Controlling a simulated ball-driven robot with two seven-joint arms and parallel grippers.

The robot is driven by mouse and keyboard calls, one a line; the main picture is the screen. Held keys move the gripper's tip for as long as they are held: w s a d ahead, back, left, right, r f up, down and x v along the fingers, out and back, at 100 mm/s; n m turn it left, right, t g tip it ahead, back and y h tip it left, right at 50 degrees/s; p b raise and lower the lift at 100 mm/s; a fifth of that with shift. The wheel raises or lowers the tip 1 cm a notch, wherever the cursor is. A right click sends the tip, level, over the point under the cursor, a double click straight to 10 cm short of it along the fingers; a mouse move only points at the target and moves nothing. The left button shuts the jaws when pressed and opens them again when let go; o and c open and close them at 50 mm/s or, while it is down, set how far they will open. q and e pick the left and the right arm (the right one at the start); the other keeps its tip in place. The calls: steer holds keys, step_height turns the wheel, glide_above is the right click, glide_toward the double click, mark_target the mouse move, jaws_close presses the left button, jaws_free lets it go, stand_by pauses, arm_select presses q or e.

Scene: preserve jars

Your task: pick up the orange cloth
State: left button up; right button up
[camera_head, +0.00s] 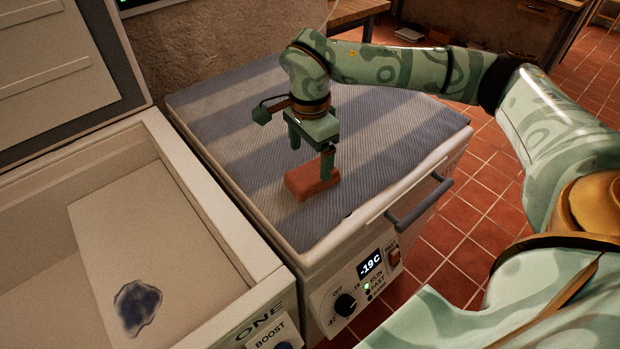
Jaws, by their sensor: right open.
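The orange cloth (309,187) is a small folded block lying on the blue-and-grey striped cover of the closed chest freezer. My right gripper (311,163) points down over it with its fingers apart. The nearer finger overlaps the cloth's right part in the picture; I cannot tell whether it touches. The farther finger is behind and to the left, over the cloth's far side. Nothing is held between the fingers. My left gripper is not in view.
The striped cover (235,115) is otherwise clear. The closed freezer has a grey front handle (420,203) and a control panel showing -19C (370,264). At left, an open freezer (205,215) has its lid raised and a dark blue patch (138,306) inside.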

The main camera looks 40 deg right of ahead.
mark_target(313, 172)
steer(key=shift+s+f, duration=0.1)
steer(key=shift+f, duration=0.45)
step_height(313, 172, down, 5)
steer(key=shift+s+d+r+b, duration=0.1)
steer(key=shift+d+r+b, duration=0.05)
steer(key=shift+b, duration=1)
steer(key=shift+r, duration=0.1)
steer(key=c, duration=1.1)
